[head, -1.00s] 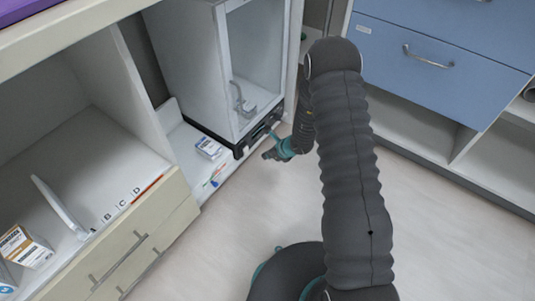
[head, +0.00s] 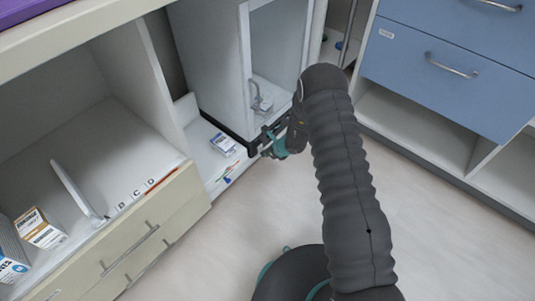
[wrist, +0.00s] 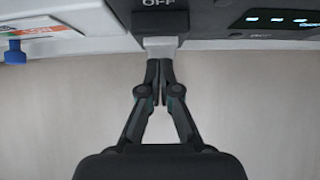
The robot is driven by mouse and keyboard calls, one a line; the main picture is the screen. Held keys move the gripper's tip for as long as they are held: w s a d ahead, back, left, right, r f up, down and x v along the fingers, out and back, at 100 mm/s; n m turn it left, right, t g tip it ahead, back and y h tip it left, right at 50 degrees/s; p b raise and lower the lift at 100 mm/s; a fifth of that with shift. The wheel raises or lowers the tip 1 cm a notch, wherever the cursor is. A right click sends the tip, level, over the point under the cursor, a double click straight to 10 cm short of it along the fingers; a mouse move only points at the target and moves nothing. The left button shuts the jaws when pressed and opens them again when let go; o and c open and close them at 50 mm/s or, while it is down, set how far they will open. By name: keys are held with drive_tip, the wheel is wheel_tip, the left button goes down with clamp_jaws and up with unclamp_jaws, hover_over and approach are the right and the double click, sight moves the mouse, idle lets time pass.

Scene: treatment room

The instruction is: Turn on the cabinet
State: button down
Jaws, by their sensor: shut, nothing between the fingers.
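The cabinet (head: 207,58) is a tall white box with a clear front, standing on a dark base on the low shelf. In the wrist view its dark front panel (wrist: 207,14) carries an OFF label and lit blue indicators at the right. A light grey switch piece (wrist: 161,45) juts out below the label. My gripper (wrist: 160,64) is shut and empty, its fingertips right at the end of this piece; I cannot tell whether they touch. In the head view my gripper (head: 264,145) is at the cabinet's lower front, partly hiding the panel.
A small white-and-blue box (head: 223,144) and thin coloured items (head: 228,174) lie on the shelf left of my gripper. A blue drawer unit (head: 445,60) stands at the right. Left is a counter with cream drawers (head: 140,245). The floor between is clear.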

drive_tip(key=shift+f, duration=0.1)
drive_tip(key=shift+w+a+b, duration=0.15)
drive_tip(key=shift+b, duration=0.4)
drive_tip(key=shift+r, duration=0.9)
